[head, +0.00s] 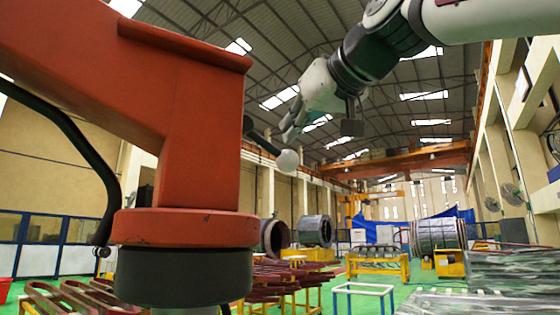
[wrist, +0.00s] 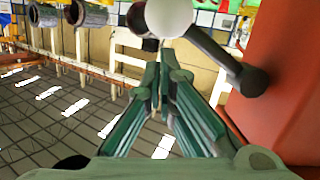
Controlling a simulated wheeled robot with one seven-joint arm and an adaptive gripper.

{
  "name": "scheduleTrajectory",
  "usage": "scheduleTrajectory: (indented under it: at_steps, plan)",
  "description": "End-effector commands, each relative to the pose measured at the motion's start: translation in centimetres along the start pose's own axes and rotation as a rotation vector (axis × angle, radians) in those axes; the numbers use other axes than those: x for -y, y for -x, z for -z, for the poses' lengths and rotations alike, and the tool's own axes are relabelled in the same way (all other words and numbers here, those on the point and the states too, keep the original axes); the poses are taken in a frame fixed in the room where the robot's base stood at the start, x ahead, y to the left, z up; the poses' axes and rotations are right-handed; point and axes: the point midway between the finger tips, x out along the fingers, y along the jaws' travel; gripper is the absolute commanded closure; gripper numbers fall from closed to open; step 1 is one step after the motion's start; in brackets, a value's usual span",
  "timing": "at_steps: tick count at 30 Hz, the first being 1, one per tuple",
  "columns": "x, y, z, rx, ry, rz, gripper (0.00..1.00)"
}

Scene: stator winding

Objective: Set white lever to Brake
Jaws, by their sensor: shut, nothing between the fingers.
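The white lever is a dark rod with a white ball knob (head: 288,160) at its end, fixed to the side of the orange-red machine body (head: 190,130). In the head view the rod slopes down to the right. My gripper (head: 288,136) is shut and empty, just above the knob. In the wrist view the knob (wrist: 168,16) shows beyond the closed fingertips (wrist: 160,62), and the dark rod runs to the right to a round pivot. I cannot tell whether the fingers touch the knob. No Brake marking can be read.
A black cable (head: 85,165) hangs along the machine's left side. Behind are yellow stands (head: 378,267), metal cylinders (head: 314,231) and a white frame (head: 363,290) on a green floor. The air right of the knob looks free.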

Motion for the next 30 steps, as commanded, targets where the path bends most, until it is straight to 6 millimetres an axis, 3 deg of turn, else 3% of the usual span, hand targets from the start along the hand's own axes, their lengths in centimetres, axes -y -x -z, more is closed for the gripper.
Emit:
scheduleTrajectory:
  at_steps: [23,30]
  plan:
    - [0.1,-0.1,-0.7,0.000,-0.079,0.015,1.00]
    - [0.4,0.5,0.4,0.000,-0.079,0.014,1.00]
